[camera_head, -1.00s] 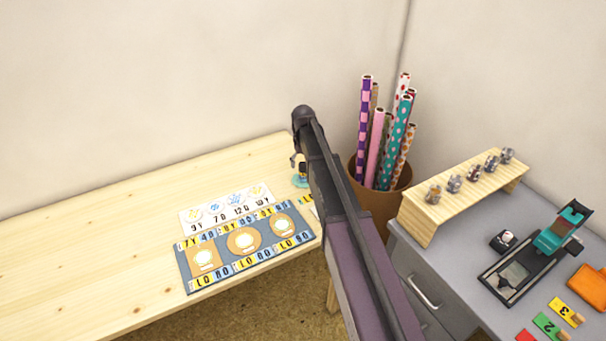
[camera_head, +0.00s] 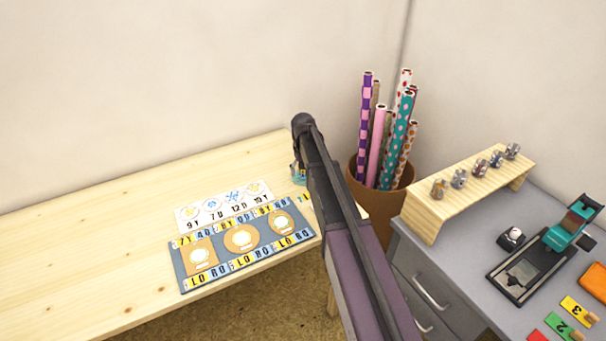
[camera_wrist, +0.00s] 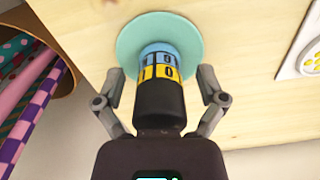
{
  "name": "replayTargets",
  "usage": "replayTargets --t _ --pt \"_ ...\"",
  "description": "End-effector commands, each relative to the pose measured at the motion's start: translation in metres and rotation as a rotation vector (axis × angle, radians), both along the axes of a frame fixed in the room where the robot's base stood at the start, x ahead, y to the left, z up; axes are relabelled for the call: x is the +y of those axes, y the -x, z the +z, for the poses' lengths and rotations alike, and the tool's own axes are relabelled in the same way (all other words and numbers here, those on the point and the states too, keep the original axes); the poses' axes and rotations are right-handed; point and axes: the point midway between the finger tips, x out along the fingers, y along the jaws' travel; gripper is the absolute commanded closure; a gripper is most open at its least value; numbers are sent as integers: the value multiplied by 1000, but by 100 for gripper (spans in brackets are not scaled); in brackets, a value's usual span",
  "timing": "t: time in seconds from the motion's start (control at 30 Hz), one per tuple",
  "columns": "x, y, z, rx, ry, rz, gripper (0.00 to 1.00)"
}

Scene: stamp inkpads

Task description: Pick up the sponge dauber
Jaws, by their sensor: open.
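The sponge dauber, as it appears, stands on the table in the wrist view (camera_wrist: 160,70). It has a black body, yellow and blue bands with dark figures, and a pale teal round disc (camera_wrist: 135,38) at its far end; I cannot tell whether the disc is part of it. My gripper (camera_wrist: 160,86) is open, with one finger on each side of the dauber and gaps visible beside it. In the head view my arm hides most of the dauber; a bit of the teal disc (camera_head: 299,180) shows beside it.
The wooden table (camera_head: 90,230) is clear at left. A grey-blue board (camera_head: 180,262) and a white card (camera_head: 190,224) lie near the dauber. A brown bin (camera_head: 385,205) of patterned rolls stands close right of my arm. A grey cabinet (camera_head: 470,285) holds a wooden rack (camera_head: 430,208) and a stamping device.

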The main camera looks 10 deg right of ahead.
Motion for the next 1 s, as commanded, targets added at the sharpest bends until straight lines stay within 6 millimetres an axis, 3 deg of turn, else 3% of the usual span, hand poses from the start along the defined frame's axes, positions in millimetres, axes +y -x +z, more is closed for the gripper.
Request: replayTargets --t 0.7,0.77,1.0 --pt "0 0 -4 0 0 0 10" --pt "0 0 -4 0 0 0 25" --pt "0 0 -4 0 0 0 94"
